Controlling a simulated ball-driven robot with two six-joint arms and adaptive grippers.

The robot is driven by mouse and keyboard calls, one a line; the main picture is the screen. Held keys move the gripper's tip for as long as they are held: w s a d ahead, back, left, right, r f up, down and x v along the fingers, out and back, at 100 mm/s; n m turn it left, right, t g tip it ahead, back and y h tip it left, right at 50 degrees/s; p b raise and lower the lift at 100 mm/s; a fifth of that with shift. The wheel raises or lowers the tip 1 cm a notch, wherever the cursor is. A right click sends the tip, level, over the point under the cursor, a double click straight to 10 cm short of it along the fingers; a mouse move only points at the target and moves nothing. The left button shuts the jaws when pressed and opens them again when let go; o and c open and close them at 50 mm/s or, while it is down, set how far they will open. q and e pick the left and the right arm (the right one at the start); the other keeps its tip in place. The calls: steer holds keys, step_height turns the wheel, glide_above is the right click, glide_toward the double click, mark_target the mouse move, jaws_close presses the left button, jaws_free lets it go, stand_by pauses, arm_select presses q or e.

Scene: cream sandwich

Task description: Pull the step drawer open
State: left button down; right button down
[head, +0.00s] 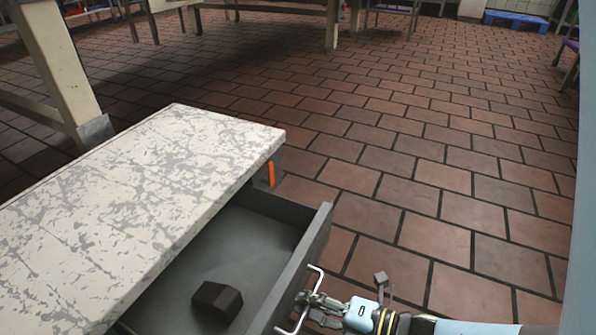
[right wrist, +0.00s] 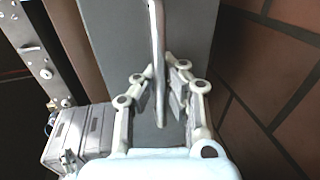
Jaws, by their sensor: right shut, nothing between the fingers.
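The step (head: 150,190) has a worn, scratched white top. Its dark grey drawer (head: 318,235) is pulled out on the right side, and the inside shows. A pale metal bar handle (head: 317,279) is on the drawer front. My right gripper (head: 306,298) is at this handle, with its fingers shut. In the right wrist view the handle (right wrist: 157,45) runs down between the two finger linkages of my right gripper (right wrist: 160,80), in front of the grey drawer face (right wrist: 198,35). Whether the fingers touch the bar is unclear. My left gripper is not in view.
A dark block (head: 217,300) lies inside the drawer. An orange strip (head: 271,174) shows at the step's corner. A pale table leg (head: 60,65) stands behind the step on the left. The brick-red tiled floor (head: 420,140) to the right is clear.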

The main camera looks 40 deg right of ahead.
steer(key=c, duration=2.1)
jaws_free()
steer(key=o, duration=0.7)
steer(key=shift+s+d, duration=0.1)
steer(key=shift+s, duration=0.15)
steer(key=v, duration=1.1)
steer(key=shift+s+d, duration=0.1)
steer(key=shift+s, duration=0.15)
steer(key=shift+r, duration=0.1)
